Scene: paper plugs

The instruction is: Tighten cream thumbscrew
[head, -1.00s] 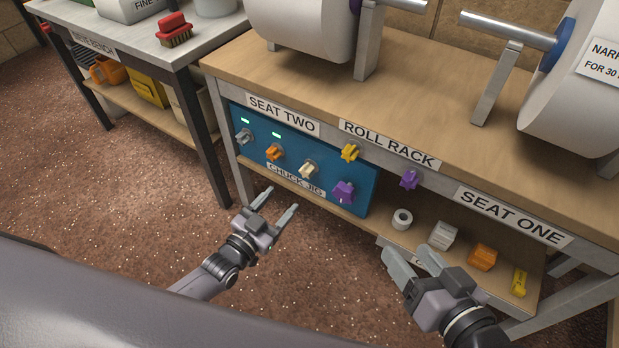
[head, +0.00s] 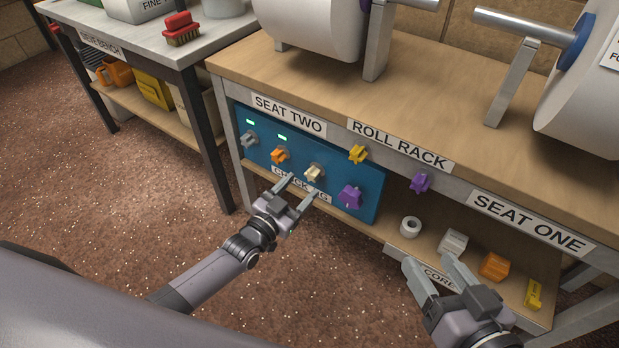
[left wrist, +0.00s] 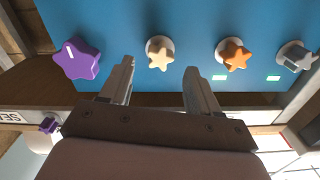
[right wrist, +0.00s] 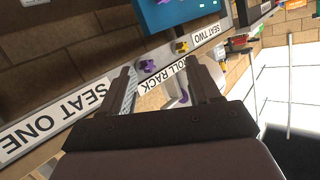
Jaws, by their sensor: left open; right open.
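The cream thumbscrew (head: 313,173) sits on the blue chuck jig panel (head: 375,190), between an orange thumbscrew (head: 279,155) and a purple one (head: 350,197). In the left wrist view the cream thumbscrew (left wrist: 159,53) is star-shaped and lies ahead of and between the open fingers. My left gripper (head: 304,186) is open and empty, just in front of and below the cream thumbscrew, apart from it. It also shows in the left wrist view (left wrist: 158,80). My right gripper (head: 432,272) is open and empty in front of the lower shelf.
A grey thumbscrew (head: 250,139) is at the panel's left end. Green lights (head: 282,138) glow above the grey and orange ones. Yellow (head: 357,154) and purple (head: 420,183) knobs are on the bench front. The shelf holds a white roll (head: 410,227) and small blocks (head: 494,266).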

